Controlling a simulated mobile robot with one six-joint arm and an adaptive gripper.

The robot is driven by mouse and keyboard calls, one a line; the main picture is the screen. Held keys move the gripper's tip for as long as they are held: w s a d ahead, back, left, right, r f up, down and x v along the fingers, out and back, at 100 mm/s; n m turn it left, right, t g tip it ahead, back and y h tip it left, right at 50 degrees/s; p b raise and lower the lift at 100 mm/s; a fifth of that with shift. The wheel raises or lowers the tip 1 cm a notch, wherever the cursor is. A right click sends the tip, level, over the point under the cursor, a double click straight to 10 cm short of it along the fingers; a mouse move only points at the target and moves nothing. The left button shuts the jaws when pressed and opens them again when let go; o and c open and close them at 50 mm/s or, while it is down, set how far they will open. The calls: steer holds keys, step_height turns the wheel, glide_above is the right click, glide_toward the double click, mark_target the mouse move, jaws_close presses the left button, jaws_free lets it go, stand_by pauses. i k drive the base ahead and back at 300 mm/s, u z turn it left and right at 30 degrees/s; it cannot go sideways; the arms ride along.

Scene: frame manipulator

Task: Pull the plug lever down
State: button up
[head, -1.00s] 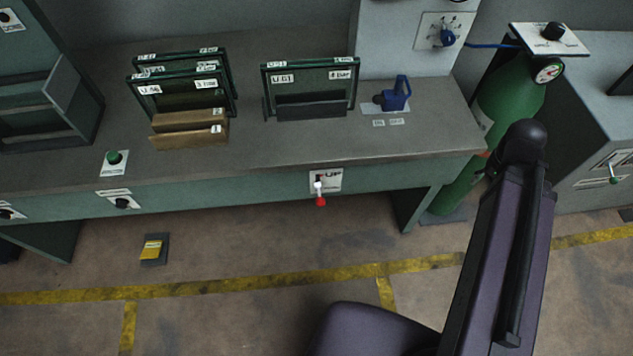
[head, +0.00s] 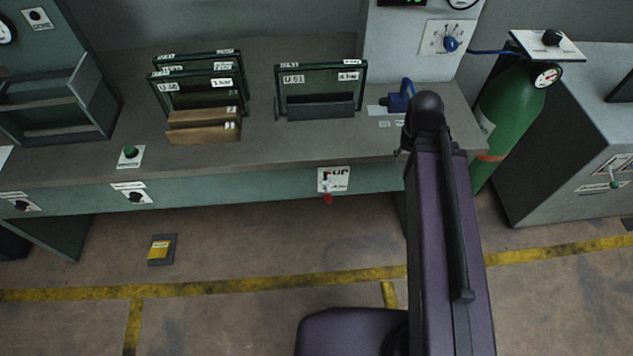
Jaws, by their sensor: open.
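A small lever with a red knob (head: 328,199) is on the front face of the bench, in the middle of the head view. It hangs at the lower edge of a white label plate (head: 334,179), whose print is too small to read surely. The knob points down or outward; I cannot tell which. I cannot tell for sure that this is the plug lever. My purple arm stands to the right of it, with a clear gap in the picture. My gripper does not show; it is hidden by the arm or outside the view.
The grey bench (head: 255,160) holds dark framed panels (head: 320,88), wooden blocks (head: 203,135), a green button (head: 130,152) and a blue clamp-like part (head: 400,98). A green gas cylinder (head: 510,105) stands right. The floor before the bench is free except for a yellow-labelled pad (head: 161,249).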

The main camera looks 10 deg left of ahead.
mark_target(327, 198)
steer(key=u, duration=0.6)
steer(key=k, duration=0.95)
steer(key=z, duration=0.1)
steer(key=i, duration=0.85)
steer(key=u, duration=0.05)
